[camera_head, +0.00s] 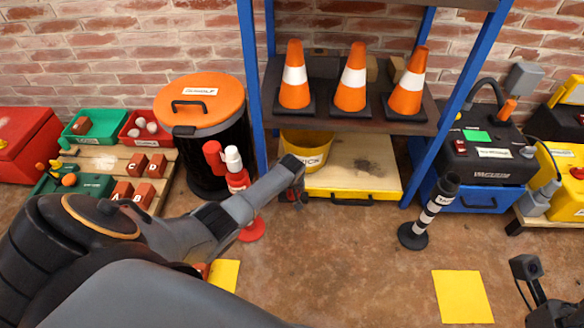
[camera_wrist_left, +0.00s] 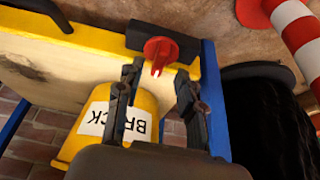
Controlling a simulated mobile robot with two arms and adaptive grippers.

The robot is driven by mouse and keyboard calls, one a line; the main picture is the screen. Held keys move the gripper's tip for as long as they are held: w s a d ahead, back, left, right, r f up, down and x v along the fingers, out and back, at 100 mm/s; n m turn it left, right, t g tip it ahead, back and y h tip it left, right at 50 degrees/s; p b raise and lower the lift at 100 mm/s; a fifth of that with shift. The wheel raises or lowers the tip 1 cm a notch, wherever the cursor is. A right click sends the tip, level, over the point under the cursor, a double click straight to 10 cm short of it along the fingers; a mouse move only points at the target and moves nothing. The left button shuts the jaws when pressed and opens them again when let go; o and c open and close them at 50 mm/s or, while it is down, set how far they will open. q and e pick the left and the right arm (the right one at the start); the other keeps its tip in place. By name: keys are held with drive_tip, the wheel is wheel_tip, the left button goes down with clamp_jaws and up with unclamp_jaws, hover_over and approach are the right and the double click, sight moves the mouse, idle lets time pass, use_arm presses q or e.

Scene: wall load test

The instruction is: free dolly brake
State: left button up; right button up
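The dolly (camera_head: 355,165) is a low yellow-edged platform with a pale top under the blue shelf. A yellow bucket (camera_head: 298,157) labelled BRICK stands on its left side. In the left wrist view, a red knob (camera_wrist_left: 160,50) sits on a black block (camera_wrist_left: 185,42) at the dolly's edge (camera_wrist_left: 85,55), probably the brake. My left gripper (camera_wrist_left: 159,72) is open, its two fingers apart with the knob just beyond and between the tips. Contact cannot be told. In the head view my left gripper (camera_head: 297,185) is at the dolly's front left corner, mostly hiding the knob.
A red-and-white post (camera_head: 238,170) stands left of my left gripper, near an orange-lidded black bin (camera_head: 202,105). A black-and-white post (camera_head: 430,212) stands to the right. Shelf uprights and traffic cones (camera_head: 350,80) are above the dolly. Floor in front is clear, with yellow patches (camera_head: 462,297).

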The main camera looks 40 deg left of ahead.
use_arm(q)
drive_tip(key=v, duration=0.9)
idle(0.4)
